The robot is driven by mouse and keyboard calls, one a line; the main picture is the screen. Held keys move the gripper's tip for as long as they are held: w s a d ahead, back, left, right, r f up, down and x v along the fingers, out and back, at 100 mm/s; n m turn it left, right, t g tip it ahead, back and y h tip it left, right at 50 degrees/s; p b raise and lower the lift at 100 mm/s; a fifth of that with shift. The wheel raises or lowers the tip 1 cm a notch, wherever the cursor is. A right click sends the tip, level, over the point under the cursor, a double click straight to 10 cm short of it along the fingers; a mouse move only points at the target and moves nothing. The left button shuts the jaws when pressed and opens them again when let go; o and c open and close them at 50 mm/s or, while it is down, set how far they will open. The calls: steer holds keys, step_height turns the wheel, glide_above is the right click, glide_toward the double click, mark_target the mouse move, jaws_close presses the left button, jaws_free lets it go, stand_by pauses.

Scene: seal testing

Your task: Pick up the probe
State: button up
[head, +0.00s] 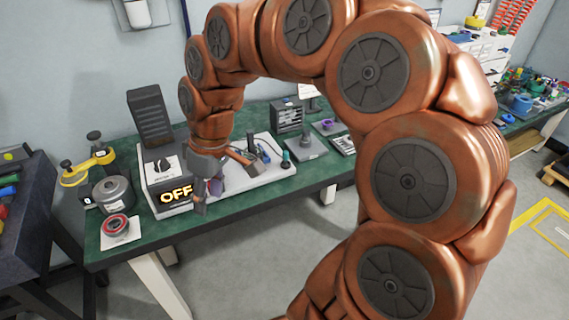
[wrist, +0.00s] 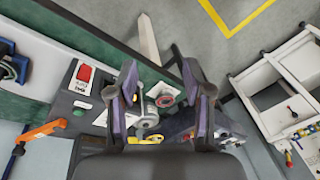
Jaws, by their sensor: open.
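I cannot tell for certain which thing is the probe. A slim dark piece with a green lower part (head: 286,160) stands at the right end of a white base plate (head: 258,178). An orange bar-like piece (head: 243,157) is just right of my wrist, and an orange piece with a dark end also shows at the left of the wrist view (wrist: 45,131). My gripper (head: 207,197) hangs open and empty in front of the grey tester box (head: 163,172), whose sign reads OFF. In the wrist view its two fingers (wrist: 159,72) are spread apart. My wrist hides part of the base.
The green workbench (head: 135,238) carries a red ring on a white pad (head: 116,226), a grey round pot (head: 112,194) and a yellow-handled device (head: 85,172) at left. A small drawer box (head: 288,117) stands behind. Open floor lies in front.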

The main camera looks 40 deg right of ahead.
steer(key=w+d+t, duration=0.1)
steer(key=w+d, duration=0.5)
steer(key=t, duration=0.2)
glide_above(287, 152)
steer(key=s, duration=0.2)
steer(key=f, duration=1)
steer(key=shift+d, duration=0.4)
steer(key=shift+t, duration=0.3)
steer(key=shift+p+x, duration=1.1)
steer(key=shift+x, duration=2.25)
steer(key=shift+d, duration=0.1)
jaws_close()
